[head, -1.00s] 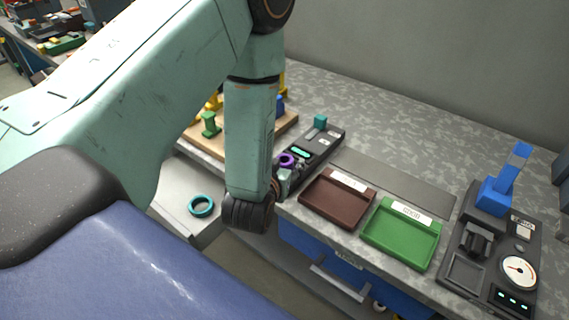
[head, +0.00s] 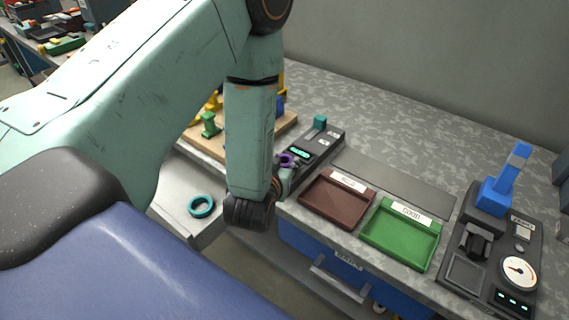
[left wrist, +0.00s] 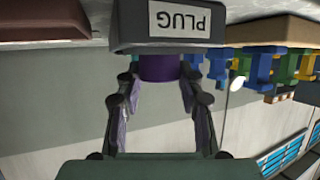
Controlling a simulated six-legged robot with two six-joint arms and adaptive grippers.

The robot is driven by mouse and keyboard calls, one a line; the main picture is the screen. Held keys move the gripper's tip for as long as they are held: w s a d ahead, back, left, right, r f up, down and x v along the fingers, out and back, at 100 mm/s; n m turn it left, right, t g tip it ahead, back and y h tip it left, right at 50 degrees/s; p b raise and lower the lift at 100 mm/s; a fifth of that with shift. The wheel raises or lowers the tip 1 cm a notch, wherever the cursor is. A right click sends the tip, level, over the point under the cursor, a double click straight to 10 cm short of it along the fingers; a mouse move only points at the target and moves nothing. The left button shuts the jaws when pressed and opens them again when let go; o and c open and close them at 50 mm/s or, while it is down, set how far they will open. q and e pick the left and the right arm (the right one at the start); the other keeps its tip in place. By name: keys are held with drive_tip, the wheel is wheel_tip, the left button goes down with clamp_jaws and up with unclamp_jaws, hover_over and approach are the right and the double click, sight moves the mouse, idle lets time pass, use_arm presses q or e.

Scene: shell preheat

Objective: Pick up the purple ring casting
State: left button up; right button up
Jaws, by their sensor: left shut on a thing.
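The purple ring casting (head: 287,160) is at the near end of a dark bench device (head: 318,149), just past my left wrist in the head view. In the left wrist view the purple casting (left wrist: 160,68) sits between the fingertips of my left gripper (left wrist: 160,76), below the block labelled PLUG (left wrist: 185,20). The left gripper is shut on it. In the head view my wrist hides most of the left gripper (head: 286,169). I cannot tell whether the casting still touches the device. My right gripper is not in view.
A brown tray (head: 308,205) and a green tray (head: 372,238) lie right of the device. A gauge unit with a blue lever (head: 508,178) stands farther right. A teal ring (head: 201,206) lies in the pale tray at left. A wooden board (head: 284,128) with coloured pieces is behind my forearm.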

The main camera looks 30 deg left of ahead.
use_arm(q)
drive_tip(key=shift+a+r, duration=0.1)
clamp_jaws()
wheel_tip(320, 180, up, 9)
drive_tip(key=shift+r+p, duration=0.2)
drive_tip(key=shift+p, duration=0.9)
drive_tip(key=s+d+f+m+g+h+b, duration=0.1)
drive_tip(key=s+d+f+m+g+h, duration=0.2)
drive_tip(key=d+m+h, duration=0.4)
drive_tip(key=s+d+f+m+g+h+b, duration=0.1)
drive_tip(key=s+d+f+m+h, duration=0.1)
drive_tip(key=s+d+m+h, duration=0.4)
wheel_tip(320, 180, down, 5)
drive_tip(key=shift+w+a+f+m+g+h+b, duration=0.15)
drive_tip(key=shift+m+g+h+b, duration=0.55)
drive_tip(key=shift+h+b, duration=0.45)
